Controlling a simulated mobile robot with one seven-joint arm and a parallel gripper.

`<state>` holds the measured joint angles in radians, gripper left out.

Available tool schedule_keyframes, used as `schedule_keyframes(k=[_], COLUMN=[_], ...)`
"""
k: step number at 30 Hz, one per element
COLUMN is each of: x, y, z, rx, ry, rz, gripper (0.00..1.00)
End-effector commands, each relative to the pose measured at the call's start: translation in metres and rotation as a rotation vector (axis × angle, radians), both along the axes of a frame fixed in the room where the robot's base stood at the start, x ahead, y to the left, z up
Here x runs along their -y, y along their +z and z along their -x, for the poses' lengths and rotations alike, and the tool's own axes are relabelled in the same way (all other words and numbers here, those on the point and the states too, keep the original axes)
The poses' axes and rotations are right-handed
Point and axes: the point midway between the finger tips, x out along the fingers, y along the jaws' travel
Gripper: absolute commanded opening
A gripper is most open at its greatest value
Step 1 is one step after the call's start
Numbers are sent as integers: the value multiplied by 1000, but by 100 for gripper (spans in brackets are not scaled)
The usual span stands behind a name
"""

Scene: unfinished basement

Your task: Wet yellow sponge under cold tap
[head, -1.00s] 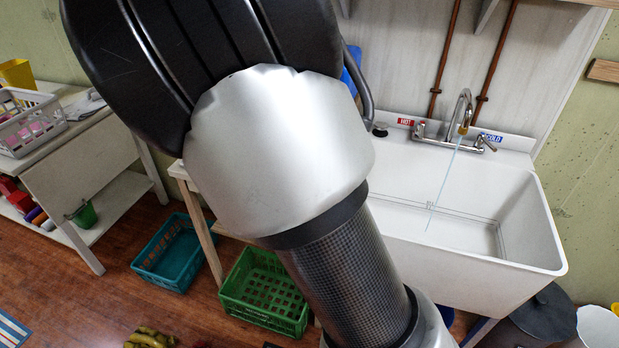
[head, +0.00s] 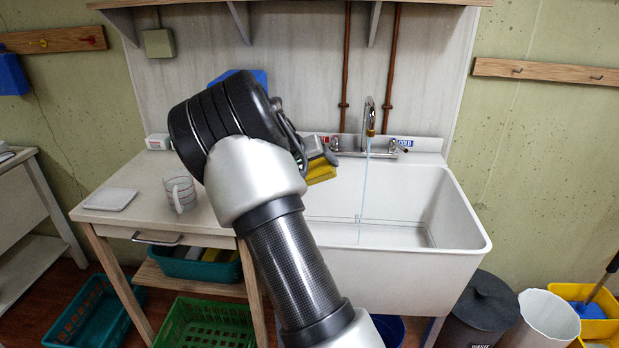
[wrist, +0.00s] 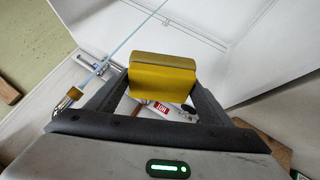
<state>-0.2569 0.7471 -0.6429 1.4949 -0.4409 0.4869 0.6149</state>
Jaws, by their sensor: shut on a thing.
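My gripper (wrist: 162,95) is shut on the yellow sponge (wrist: 163,80), which sits between both fingers in the wrist view. In the head view the sponge (head: 321,170) shows at the left rim of the white sink (head: 465,235), left of the tap; my arm hides much of the gripper. The tap (head: 370,115) runs a thin stream of water (head: 364,190) into the sink. The stream is apart from the sponge, to its right in the head view. The cold label (head: 404,143) is right of the tap, beside a lever handle (head: 400,149).
A wooden table (head: 145,215) left of the sink bears a clear measuring jug (head: 180,193) and a white dish (head: 110,199). A dark waste bin (head: 483,310) and a white bin (head: 543,320) stand right of the sink. The sink basin is clear inside.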

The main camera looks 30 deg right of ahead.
Motion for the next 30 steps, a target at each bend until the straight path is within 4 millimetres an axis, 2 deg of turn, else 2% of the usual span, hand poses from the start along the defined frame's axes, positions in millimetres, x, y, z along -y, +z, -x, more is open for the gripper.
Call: schedule_keyframes(k=[30], x=[97], y=[-18], z=[-9], rx=[1], ry=[-1], rz=[0], gripper=[56])
